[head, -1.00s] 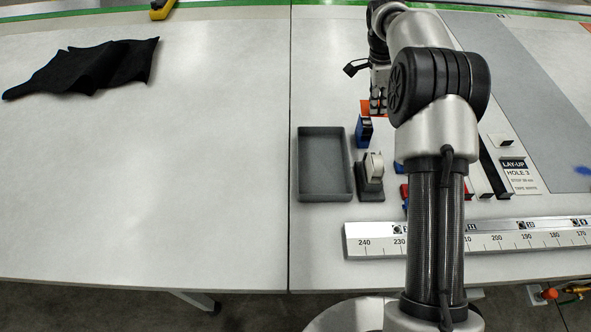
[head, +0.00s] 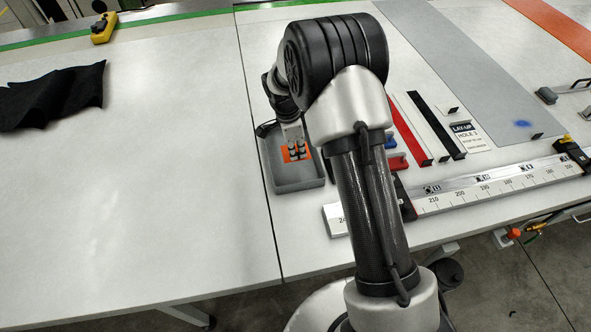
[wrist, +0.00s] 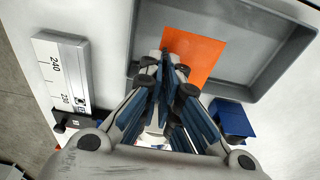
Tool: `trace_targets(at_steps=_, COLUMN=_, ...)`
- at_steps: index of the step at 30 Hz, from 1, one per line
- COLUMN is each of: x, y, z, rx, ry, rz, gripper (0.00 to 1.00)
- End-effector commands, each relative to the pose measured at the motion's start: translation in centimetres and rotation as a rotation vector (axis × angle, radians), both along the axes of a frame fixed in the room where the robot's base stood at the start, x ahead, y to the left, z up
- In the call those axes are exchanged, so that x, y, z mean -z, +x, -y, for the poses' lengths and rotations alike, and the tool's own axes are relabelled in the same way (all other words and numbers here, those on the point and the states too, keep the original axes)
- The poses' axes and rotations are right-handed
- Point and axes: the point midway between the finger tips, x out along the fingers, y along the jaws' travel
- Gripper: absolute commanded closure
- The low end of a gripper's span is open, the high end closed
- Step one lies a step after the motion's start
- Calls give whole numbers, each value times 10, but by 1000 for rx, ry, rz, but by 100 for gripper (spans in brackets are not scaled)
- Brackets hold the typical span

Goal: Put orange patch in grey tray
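The grey tray (head: 303,186) stands on the table left of my arm, and part of it is hidden by my gripper and arm. It also fills the top of the wrist view (wrist: 262,82). The orange patch (wrist: 196,52) is a flat sheet within the tray's outline, and bits of it show around my fingers in the head view (head: 287,155). My gripper (wrist: 167,70) points down over the tray, its fingers close together at the patch's edge, seemingly shut on it. I cannot tell whether the patch touches the tray floor.
A blue item (wrist: 232,118) stands close beside the tray. A silver ruler (head: 470,191) lies along the front edge. Red and black strips (head: 436,125) and a label card (head: 468,136) lie right of my arm. A black cloth (head: 52,96) lies left; the left table is mostly clear.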

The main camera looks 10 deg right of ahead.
Motion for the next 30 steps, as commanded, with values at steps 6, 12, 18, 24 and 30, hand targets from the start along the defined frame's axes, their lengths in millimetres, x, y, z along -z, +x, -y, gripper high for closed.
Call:
trace_targets(at_steps=6, x=47, y=0, z=0, rx=-1, ry=0, rz=-1, gripper=100)
trace_targets(at_steps=12, x=60, y=0, z=0, rx=0, ry=0, rz=0, gripper=100)
trace_targets(at_steps=18, x=88, y=0, z=0, rx=-2, ry=0, rz=-2, gripper=100)
trace_targets(at_steps=24, x=99, y=1, z=0, rx=0, ry=0, rz=2, gripper=100)
trace_targets(at_steps=30, x=100, y=0, z=0, rx=-1, ry=0, rz=1, gripper=100)
